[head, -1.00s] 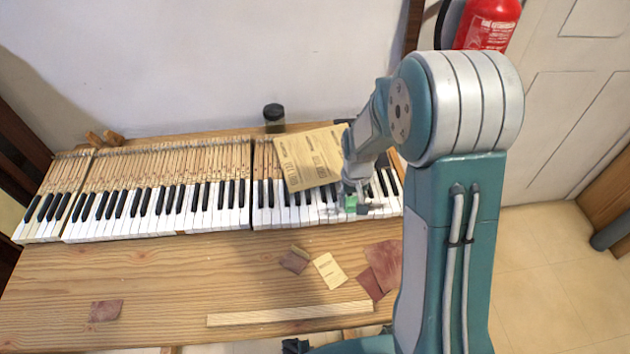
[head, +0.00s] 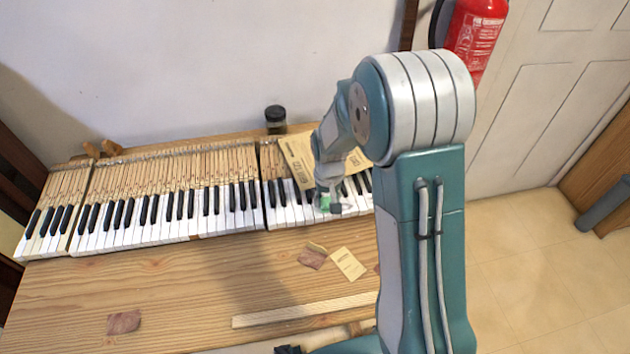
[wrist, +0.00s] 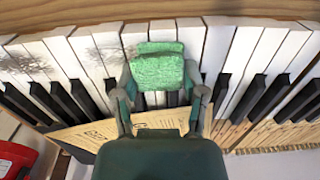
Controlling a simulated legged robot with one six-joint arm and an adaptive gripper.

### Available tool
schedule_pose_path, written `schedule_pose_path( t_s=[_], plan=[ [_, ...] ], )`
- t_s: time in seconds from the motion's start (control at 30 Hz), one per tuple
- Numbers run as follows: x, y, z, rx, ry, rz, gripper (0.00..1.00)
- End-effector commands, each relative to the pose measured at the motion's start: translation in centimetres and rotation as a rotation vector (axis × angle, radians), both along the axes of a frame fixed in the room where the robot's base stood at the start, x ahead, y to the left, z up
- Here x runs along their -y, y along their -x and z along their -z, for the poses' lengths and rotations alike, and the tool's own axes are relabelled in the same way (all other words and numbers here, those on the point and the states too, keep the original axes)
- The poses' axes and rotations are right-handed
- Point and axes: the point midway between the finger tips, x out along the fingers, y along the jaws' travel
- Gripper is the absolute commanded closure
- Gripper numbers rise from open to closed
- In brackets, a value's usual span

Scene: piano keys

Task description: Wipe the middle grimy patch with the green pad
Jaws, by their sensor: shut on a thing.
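My gripper (head: 331,206) is shut on the green pad (wrist: 160,68), which also shows as a small green spot in the head view (head: 325,201). The pad is over the white key fronts in the right-hand section of the keyboard (head: 150,229). In the wrist view, one dark grimy patch (wrist: 108,46) lies on white keys just left of the pad, and another grimy patch (wrist: 30,66) lies farther left. Any grime under the pad is hidden. I cannot tell whether the pad touches the keys.
A printed cardboard sheet (head: 297,160) lies across the keys behind my gripper. A dark jar (head: 275,119) stands at the back. Sandpaper pieces (head: 124,322), a pale card (head: 348,264) and a wooden strip (head: 300,310) lie on the bench (head: 170,285). A fire extinguisher (head: 474,38) hangs at right.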

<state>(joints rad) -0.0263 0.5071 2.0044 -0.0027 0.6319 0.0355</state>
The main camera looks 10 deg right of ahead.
Motion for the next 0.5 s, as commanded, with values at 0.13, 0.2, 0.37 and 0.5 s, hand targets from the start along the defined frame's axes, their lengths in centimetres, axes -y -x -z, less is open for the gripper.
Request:
schedule_pose_path(
  t_s=[0.13, 0.2, 0.37, 0.5],
  plan=[
    [-0.2, -0.2, -0.5, 0.002, -0.001, 0.001, 0.90],
    [-0.1, -0.3, -1.9, 0.007, -0.003, 0.001, 0.90],
    [0.2, -0.3, -3.3, 0.003, -0.005, 0.001, 0.90],
    [0.0, -0.3, -4.6, 0.003, -0.003, 0.001, 0.90]
  ],
)
